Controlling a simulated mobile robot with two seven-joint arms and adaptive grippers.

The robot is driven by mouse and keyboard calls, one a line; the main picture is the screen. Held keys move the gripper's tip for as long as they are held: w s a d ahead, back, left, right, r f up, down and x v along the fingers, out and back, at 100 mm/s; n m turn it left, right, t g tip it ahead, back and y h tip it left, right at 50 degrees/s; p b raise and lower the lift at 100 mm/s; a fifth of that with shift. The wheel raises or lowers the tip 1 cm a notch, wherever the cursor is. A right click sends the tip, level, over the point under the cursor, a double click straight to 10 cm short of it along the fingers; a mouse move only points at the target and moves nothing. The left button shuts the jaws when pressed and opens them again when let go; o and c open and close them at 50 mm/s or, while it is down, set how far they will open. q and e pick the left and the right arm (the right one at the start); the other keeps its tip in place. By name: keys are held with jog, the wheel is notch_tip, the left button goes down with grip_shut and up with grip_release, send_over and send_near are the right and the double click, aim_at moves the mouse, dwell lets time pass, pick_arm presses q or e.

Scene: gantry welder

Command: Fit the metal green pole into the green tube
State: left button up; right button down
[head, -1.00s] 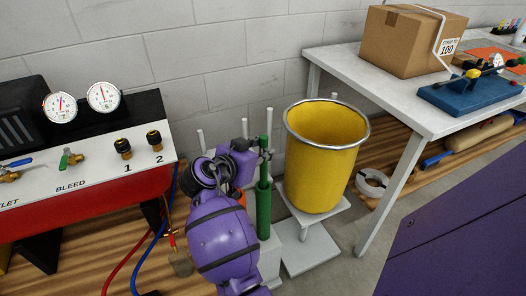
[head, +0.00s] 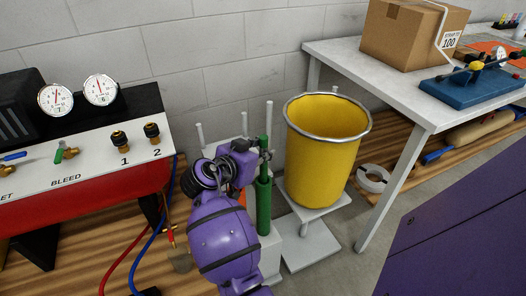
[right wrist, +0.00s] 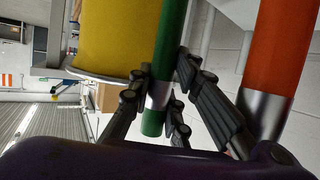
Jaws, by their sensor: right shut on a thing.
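The green pole (head: 268,128) stands upright, in line above the wider green tube (head: 263,207) in the head view. My right gripper (head: 264,156) is shut around it, just above the tube. In the right wrist view a green length (right wrist: 171,40) runs between my right gripper's fingers (right wrist: 158,98), with a silver band at the fingers and a short green part beyond it. The fingers and wrist hide part of the join, so I cannot tell how far the pole sits inside the tube. My left gripper is not in view.
A yellow bin (head: 325,155) stands close right of the tube. An orange tube (right wrist: 285,45) is beside my gripper in the right wrist view. Several thin pale posts rise behind my gripper. The gauge panel (head: 85,150) is left; a white table (head: 375,70) is right.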

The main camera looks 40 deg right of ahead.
jog(key=shift+f+b, duration=0.35)
jog(key=shift+f, duration=0.25)
jog(key=c, duration=1.5)
grip_release()
jog(key=shift+s+r, duration=0.1)
jog(key=shift+c, duration=0.2)
